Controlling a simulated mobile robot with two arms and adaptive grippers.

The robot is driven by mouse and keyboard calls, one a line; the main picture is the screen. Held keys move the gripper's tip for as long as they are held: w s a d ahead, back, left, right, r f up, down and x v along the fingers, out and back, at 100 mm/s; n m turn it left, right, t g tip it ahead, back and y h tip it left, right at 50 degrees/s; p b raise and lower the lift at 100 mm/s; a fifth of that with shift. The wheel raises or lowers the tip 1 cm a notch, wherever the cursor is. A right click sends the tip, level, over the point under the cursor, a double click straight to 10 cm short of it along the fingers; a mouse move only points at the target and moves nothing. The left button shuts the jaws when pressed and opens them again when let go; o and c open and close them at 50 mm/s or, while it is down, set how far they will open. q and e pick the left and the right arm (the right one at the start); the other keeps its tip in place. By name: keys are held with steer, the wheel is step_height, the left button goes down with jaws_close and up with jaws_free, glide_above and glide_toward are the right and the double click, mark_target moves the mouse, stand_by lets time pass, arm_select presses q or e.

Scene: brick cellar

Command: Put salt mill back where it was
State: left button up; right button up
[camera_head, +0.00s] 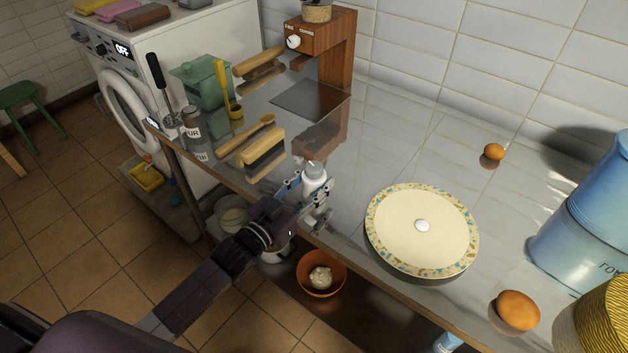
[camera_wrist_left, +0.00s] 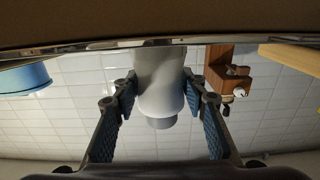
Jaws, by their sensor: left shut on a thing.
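The salt mill (camera_head: 314,178) looks white with a pale grey top and stands upright at the counter's front edge. My left gripper (camera_head: 306,193) is shut around it, a finger on each side. In the left wrist view the white mill (camera_wrist_left: 160,85) is between the two blue-padded fingers (camera_wrist_left: 163,97); that view is upside down, and the counter edge hides the mill's base. I cannot tell whether its base touches the counter (camera_head: 345,190). My right gripper is in neither view.
A wooden coffee machine (camera_head: 325,55) stands behind. An orange bowl (camera_head: 321,273) is below the counter edge. Bare counter lies behind the mill.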

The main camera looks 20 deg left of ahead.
arm_select(q)
steer(key=o, duration=1.2)
steer(key=shift+f, duration=0.1)
steer(key=shift+c, duration=0.2)
steer(key=shift+o, duration=0.7)
steer(key=shift+s, duration=0.1)
steer(key=b+v, duration=0.1)
steer(key=v, duration=1)
steer(key=shift+s+a+r, duration=0.15)
steer(key=shift+s+r, duration=0.1)
steer(key=shift+s, duration=0.15)
